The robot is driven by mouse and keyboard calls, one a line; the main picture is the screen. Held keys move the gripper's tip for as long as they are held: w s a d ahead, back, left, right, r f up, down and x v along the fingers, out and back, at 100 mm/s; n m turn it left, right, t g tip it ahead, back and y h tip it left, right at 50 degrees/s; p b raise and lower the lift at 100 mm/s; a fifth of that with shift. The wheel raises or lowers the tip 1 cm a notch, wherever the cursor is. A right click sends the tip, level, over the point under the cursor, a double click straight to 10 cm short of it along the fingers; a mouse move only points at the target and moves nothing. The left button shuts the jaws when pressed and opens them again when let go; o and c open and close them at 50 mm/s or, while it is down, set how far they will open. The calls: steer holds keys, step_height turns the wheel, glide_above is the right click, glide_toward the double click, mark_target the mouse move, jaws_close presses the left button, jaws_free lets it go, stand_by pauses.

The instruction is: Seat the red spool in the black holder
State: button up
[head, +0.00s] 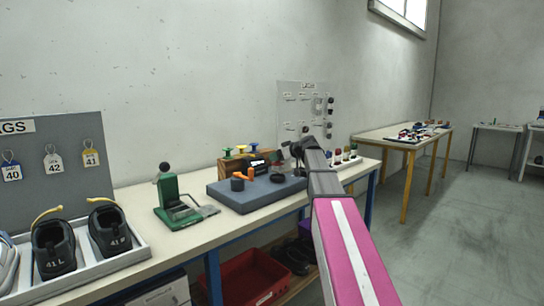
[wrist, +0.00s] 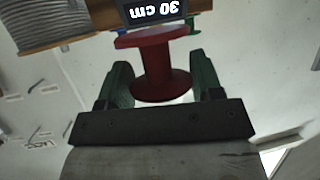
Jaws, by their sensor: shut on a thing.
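The red spool (wrist: 155,65) is upright in the picture between the two dark green fingers of my gripper (wrist: 163,82) in the wrist view. The fingers are shut on it, one on each side of its narrow middle. In the head view my gripper (head: 297,152) is a dark shape at the end of my arm, above the back of the bench, and the spool cannot be made out there. I cannot tell for certain which thing is the black holder. A low black piece (head: 277,178) lies on the blue-grey mat (head: 246,201), left of my gripper.
A wooden rack (head: 228,166) with yellow- and blue-topped pieces stands behind the mat. Orange-and-black pieces (head: 243,178) and a green press (head: 170,194) stand left. Small coloured pieces (head: 346,154) are right of my arm.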

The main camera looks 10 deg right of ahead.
steer(key=shift+f, duration=2.8)
steer(key=shift+f, duration=0.55)
steer(key=o, duration=0.6)
steer(key=shift+o, duration=0.2)
steer(key=v, duration=1.1)
